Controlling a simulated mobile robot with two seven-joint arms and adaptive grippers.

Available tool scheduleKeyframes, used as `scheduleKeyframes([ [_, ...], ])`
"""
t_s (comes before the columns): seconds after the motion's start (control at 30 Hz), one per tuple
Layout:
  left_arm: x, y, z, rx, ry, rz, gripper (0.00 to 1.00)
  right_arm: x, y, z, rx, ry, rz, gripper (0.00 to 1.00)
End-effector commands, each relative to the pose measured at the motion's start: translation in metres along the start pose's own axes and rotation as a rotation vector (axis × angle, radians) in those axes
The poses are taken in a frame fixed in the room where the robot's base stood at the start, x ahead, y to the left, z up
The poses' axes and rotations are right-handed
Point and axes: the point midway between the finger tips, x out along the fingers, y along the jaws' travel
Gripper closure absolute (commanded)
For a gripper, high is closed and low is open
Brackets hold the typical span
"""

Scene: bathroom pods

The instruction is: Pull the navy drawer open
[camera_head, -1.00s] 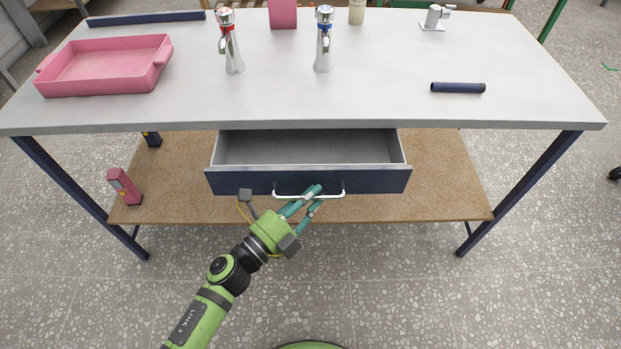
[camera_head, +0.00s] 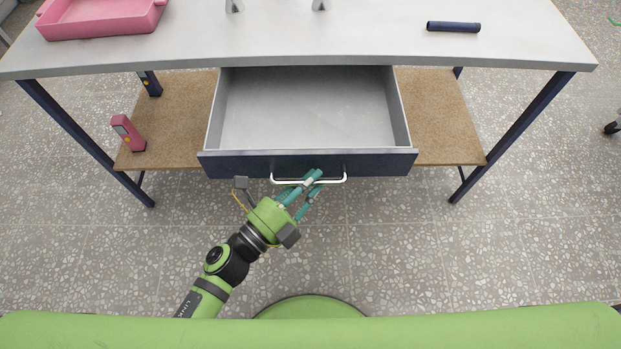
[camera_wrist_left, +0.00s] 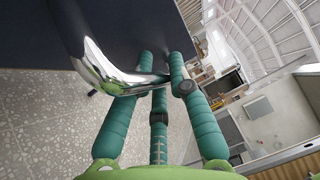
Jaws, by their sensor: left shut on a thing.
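The navy drawer (camera_head: 230,164) sticks out from under the worktop, and its empty grey inside shows in the head view. Its front also shows dark in the left wrist view (camera_wrist_left: 120,25). A white metal bar handle (camera_head: 335,181) runs across the front. In the left wrist view the handle (camera_wrist_left: 100,67) looks shiny and passes between the teal fingers. My left gripper (camera_head: 312,181) is shut on the handle, reaching up to it from the lower left. My right gripper is in neither view.
The worktop (camera_head: 300,45) bears a pink tray (camera_head: 100,22) and a dark tube (camera_head: 453,27). A brown lower shelf (camera_head: 440,125) holds a red device (camera_head: 128,133) on the left. Dark table legs (camera_head: 70,135) stand at both sides. The speckled floor before the drawer is clear.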

Motion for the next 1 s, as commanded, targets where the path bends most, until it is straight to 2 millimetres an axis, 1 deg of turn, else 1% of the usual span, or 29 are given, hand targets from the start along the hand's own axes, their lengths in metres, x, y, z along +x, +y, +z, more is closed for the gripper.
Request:
scheduleKeyframes([
  [0.03, 0.0, -0.001, 0.0, -0.004, 0.001, -0.002, 1.0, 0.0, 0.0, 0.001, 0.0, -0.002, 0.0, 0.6],
  [0.07, 0.0, -0.001, 0.0, -0.004, 0.001, -0.002, 0.74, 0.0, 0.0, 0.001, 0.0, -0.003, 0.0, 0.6],
  [0.1, 0.0, -0.001, 0.0, -0.003, 0.001, -0.002, 0.58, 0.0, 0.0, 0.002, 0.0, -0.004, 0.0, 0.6],
  [0.13, 0.0, -0.001, 0.0, -0.003, 0.001, -0.002, 0.57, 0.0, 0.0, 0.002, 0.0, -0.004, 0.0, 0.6],
  [0.37, 0.0, 0.0, 0.0, -0.001, 0.0, -0.001, 0.57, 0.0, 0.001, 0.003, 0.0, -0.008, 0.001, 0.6],
  [0.43, 0.0, 0.0, 0.0, -0.001, 0.0, -0.001, 0.57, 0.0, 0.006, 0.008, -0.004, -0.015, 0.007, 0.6],
  [0.57, -0.009, 0.001, 0.0, -0.002, 0.0, 0.002, 0.57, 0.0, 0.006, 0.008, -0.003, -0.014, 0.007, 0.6],
  [0.67, -0.026, 0.001, 0.0, -0.003, 0.0, 0.004, 0.57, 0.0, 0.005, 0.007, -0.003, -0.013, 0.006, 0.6],
  [0.9, -0.078, 0.001, 0.0, -0.003, 0.0, 0.004, 0.57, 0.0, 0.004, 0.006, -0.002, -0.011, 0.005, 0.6],
  [1.0, -0.096, 0.001, -0.001, -0.004, 0.001, 0.003, 0.57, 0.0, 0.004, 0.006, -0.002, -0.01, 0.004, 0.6],
])
